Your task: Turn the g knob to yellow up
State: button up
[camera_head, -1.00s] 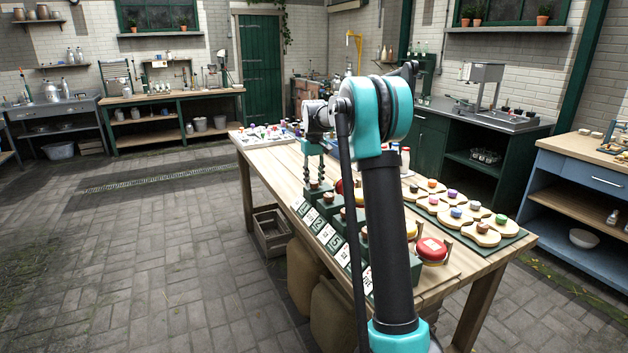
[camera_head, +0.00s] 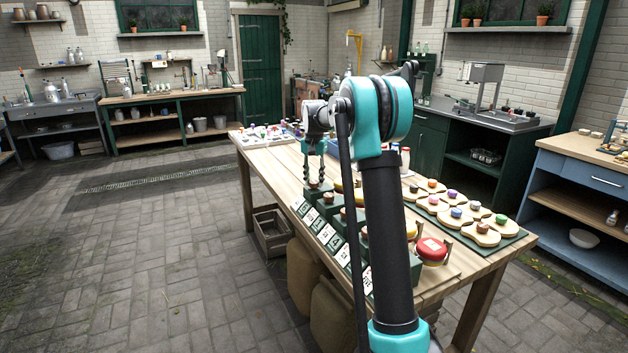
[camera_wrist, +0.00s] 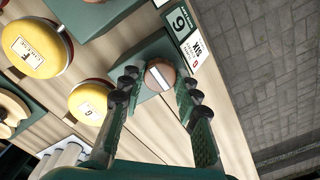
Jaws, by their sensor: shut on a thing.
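The g knob (camera_wrist: 161,75) is a brown round knob with a white bar, on a green block (camera_wrist: 150,50) in the wrist view. My gripper (camera_wrist: 159,82) has its fingers on both sides of this knob, shut on it. In the head view my gripper (camera_head: 315,180) is low at the far end of the row of green blocks. A round yellow-topped piece (camera_wrist: 90,101) with a white label, seemingly G, sits beside the block. Its yellow face is up and a red edge shows below.
Another yellow-topped piece (camera_wrist: 38,48), labelled F, stands nearby. Several numbered cards (camera_head: 326,234) front the blocks. A red-topped piece (camera_head: 432,250) stands at the near end. A green tray (camera_head: 512,235) holds several cream pieces with coloured knobs.

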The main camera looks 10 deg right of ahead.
aim_at(314, 182)
dwell(0.3)
jog(key=o, duration=1.2)
jog(key=shift+c, duration=0.2)
notch_tip(314, 182, up, 12)
